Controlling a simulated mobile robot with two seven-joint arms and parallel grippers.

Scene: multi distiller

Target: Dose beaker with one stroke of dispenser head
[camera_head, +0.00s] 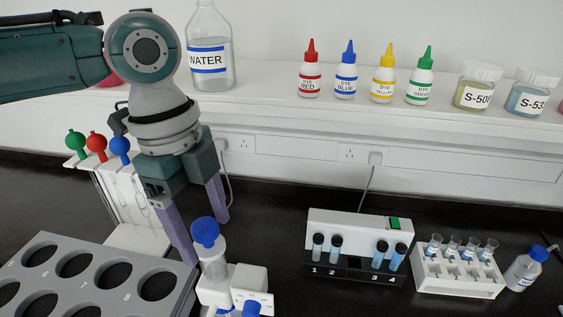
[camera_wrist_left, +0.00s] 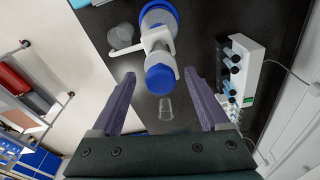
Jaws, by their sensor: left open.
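My left gripper (camera_head: 207,240) is open, with its two purple fingers pointing down on either side of the blue dispenser head (camera_head: 205,231). In the left wrist view the blue head (camera_wrist_left: 160,79) lies between the fingertips (camera_wrist_left: 159,76), with visible gaps on both sides. A clear cup, perhaps the beaker (camera_wrist_left: 121,36), shows beyond the left finger, near the bracket. Another small clear vessel (camera_wrist_left: 166,108) shows between the fingers. My right gripper is not in view.
A grey rack with round holes (camera_head: 115,265) stands left of the dispenser. A white unit with numbered vials (camera_head: 360,228) and a rack of small tubes (camera_head: 455,285) stand to the right. The water bottle (camera_head: 209,75) and dye bottles (camera_head: 346,85) are on the back shelf.

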